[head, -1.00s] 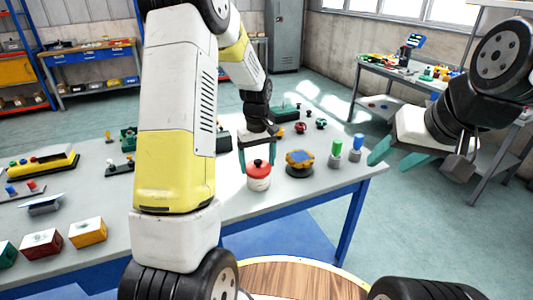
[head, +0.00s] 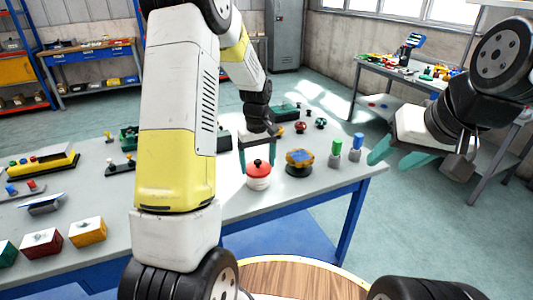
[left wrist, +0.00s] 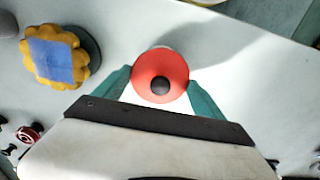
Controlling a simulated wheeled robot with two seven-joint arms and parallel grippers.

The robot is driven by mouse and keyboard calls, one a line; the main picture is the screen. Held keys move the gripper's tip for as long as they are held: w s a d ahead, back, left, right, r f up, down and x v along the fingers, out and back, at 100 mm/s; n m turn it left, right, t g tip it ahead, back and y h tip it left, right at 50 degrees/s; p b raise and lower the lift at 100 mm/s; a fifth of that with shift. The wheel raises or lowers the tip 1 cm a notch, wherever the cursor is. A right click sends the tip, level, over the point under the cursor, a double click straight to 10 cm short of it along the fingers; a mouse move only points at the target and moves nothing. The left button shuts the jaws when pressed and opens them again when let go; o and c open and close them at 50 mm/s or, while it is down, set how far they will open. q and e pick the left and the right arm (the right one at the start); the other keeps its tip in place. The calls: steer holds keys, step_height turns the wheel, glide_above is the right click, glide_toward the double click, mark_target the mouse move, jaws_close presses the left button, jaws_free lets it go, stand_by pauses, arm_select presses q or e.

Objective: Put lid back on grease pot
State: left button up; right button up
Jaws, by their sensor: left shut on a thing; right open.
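The red lid (head: 258,167) with its black knob sits at the top of the white grease pot (head: 258,183), near the table's front edge. My left gripper (head: 257,168) reaches down from above and is shut on the lid, one green finger on each side. In the left wrist view the round red lid (left wrist: 151,69) lies between the fingertips, with a thin pale sliver of the pot behind it. I cannot tell whether the lid is fully seated or slightly above the rim. My right gripper (head: 396,157) is open and empty, off the table's right end.
A yellow scalloped part with a blue top (head: 299,158) stands close right of the pot. A green-capped (head: 336,147) and a blue-capped bottle (head: 357,142) stand further right. Small knobs and a dark tray (head: 285,112) lie behind. The table (head: 315,183) is clear in front.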

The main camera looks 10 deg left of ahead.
arm_select(q)
steer(key=o, duration=1.5)
steer(key=shift+c, duration=0.2)
steer(key=shift+r, duration=0.1)
steer(key=shift+r, duration=3.4)
jaws_close()
steer(key=shift+f, duration=0.15)
